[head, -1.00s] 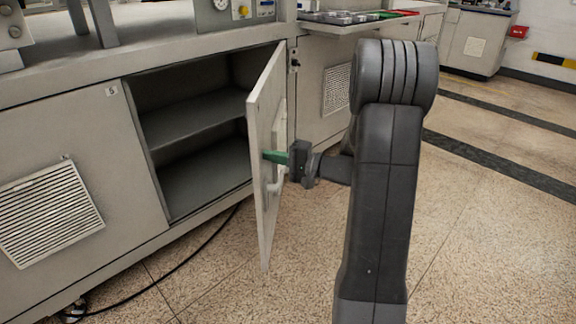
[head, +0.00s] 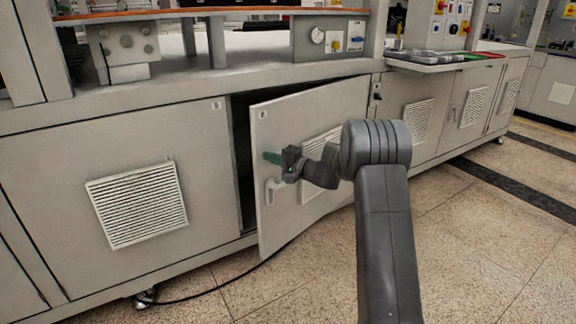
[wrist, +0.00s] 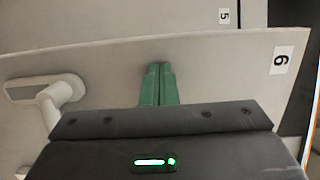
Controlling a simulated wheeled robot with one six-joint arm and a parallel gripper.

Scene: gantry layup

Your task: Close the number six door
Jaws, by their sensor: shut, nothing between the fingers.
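The number six door (head: 283,125) is ajar, standing out from the cabinet with a dark gap along its left edge. Its "6" label shows in the wrist view (wrist: 283,60). Its pale handle (head: 271,190) is low on the left side of the door and also shows at the left of the wrist view (wrist: 48,98). My gripper (head: 272,158) has green fingers, shut and empty, at the door's outer face above the handle. In the wrist view the fingers (wrist: 158,84) point at the door face right of the handle; whether they touch it I cannot tell.
The number five door (head: 110,190), with a vent, is shut to the left. A tray (head: 440,62) juts out from the worktop at the right. A black cable (head: 215,290) lies on the floor below the door. The floor at the right is clear.

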